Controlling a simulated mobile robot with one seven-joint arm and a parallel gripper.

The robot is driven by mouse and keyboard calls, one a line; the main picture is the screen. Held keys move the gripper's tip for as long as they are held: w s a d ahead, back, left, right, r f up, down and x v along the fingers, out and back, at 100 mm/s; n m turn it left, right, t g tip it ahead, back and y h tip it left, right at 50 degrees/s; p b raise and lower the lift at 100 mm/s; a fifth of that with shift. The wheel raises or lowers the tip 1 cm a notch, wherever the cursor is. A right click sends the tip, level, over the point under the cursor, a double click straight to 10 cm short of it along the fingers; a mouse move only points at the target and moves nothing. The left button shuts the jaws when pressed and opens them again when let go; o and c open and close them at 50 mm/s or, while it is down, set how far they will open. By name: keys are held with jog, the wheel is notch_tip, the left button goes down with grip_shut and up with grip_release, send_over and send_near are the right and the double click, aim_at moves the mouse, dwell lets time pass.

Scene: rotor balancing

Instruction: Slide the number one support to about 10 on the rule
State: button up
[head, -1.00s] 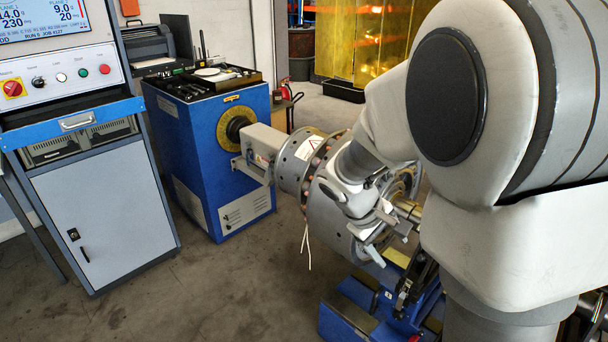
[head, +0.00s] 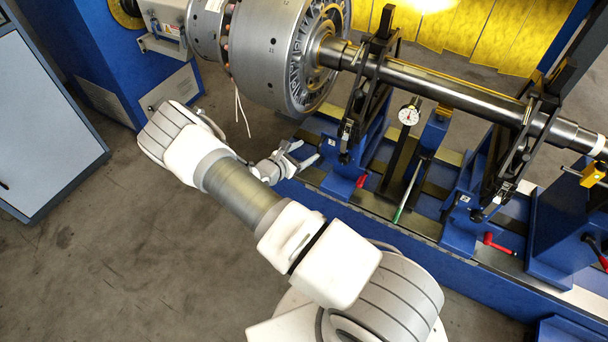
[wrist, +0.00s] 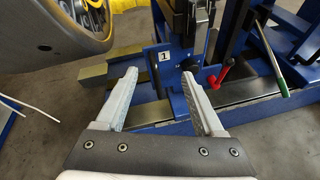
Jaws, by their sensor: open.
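The number one support is a blue carriage with a white "1" plate (wrist: 165,56), in the middle of the wrist view. In the head view it is the left of two supports (head: 343,168), under the shaft beside the big grey rotor. A red clamp handle (wrist: 222,72) sticks out on its right; it also shows in the head view (head: 361,181). My gripper (wrist: 160,76) is open and empty, its fingers pointing at the support's lower front and bed edge. In the head view my gripper (head: 307,152) is just left of the support. I cannot make out the rule's numbers.
The rotor (head: 285,60) overhangs above my gripper, with loose white cords (head: 241,110) hanging from it. A dial gauge (head: 408,115) and green-handled lever (head: 398,213) stand right of the support. The second support (head: 465,215) is farther right. The floor at left is clear.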

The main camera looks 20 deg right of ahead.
aim_at(318, 164)
notch_tip(318, 164, down, 8)
jog(key=n+t+b, duration=0.1)
jog(key=n, duration=0.3)
jog(key=shift+t+y, duration=0.3)
jog(key=shift+y, duration=0.2)
jog(key=shift+f+b+x, duration=0.15)
jog(key=shift+b+x, duration=1.45)
jog(key=shift+x, duration=1.1)
jog(key=shift+f+b+x, duration=0.15)
jog(key=shift+b+x, duration=1.45)
jog(key=shift+x, duration=1.15)
jog(key=shift+s+a, duration=0.1)
grip_shut()
jog(key=shift+w+a+r+b, duration=0.1)
jog(key=shift+w+a+b, duration=0.95)
jog(key=shift+w, duration=0.2)
grip_release()
jog(key=shift+s+d, duration=0.1)
jog(key=shift+d, duration=0.05)
